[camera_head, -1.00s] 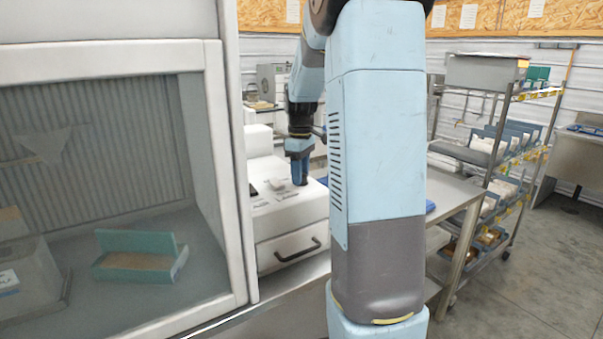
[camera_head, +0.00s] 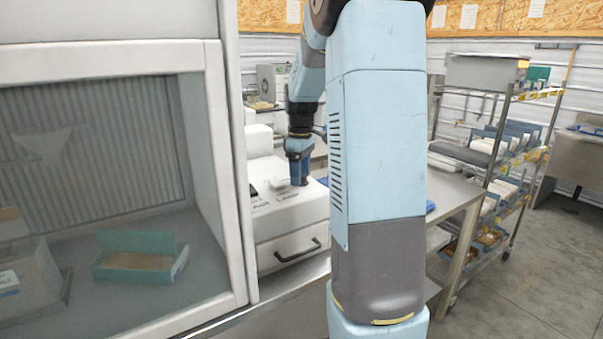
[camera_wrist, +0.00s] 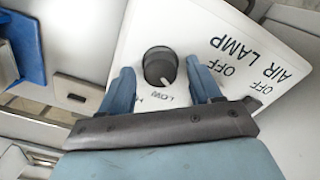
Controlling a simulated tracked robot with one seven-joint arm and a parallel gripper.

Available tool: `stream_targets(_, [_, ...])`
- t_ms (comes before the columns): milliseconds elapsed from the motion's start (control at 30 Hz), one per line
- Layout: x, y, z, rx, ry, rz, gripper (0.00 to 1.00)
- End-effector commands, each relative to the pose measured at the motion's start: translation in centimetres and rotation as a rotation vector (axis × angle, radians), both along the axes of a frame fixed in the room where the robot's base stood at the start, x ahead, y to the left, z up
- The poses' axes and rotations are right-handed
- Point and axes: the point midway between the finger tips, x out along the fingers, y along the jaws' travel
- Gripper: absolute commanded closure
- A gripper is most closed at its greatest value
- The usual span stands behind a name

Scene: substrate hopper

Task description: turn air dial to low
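The air dial (camera_wrist: 159,62) is a dark round knob on a white sloped panel. Its white pointer mark aims at the lower right, towards the printed word LOW; another label, partly covered, is beside it. My gripper (camera_wrist: 160,70) is open, with one blue finger on each side of the dial and a small gap showing on both sides. Whether the fingertips are level with the knob is unclear. In the head view, my gripper (camera_head: 299,170) points down over the top of the white machine (camera_head: 290,215); the dial is not clear there.
Upside-down OFF and AIR LAMP lettering (camera_wrist: 250,60) is right of the dial. A dark switch (camera_wrist: 78,97) and a blue object (camera_wrist: 22,50) are at the left. A glass-fronted cabinet (camera_head: 228,180) stands left of the machine; a metal table (camera_head: 450,195) is to the right.

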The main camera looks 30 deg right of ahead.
Motion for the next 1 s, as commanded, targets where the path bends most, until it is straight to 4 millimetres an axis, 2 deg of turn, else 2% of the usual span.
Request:
stream_targets(233, [0.0, 0.0, 0.1, 0.000, 0.001, 0.000, 0.37])
stream_targets(367, [0.0, 0.0, 0.9, 0.000, -0.001, 0.000, 0.37])
stream_targets(467, [0.1, 0.0, 2.4, -0.001, -0.002, 0.000, 0.37])
stream_targets(800, [0.1, 0.0, 9.0, 0.000, -0.001, 0.000, 0.37])
stream_targets(1000, [0.1, 0.0, 12.1, 0.000, -0.001, 0.000, 0.37])
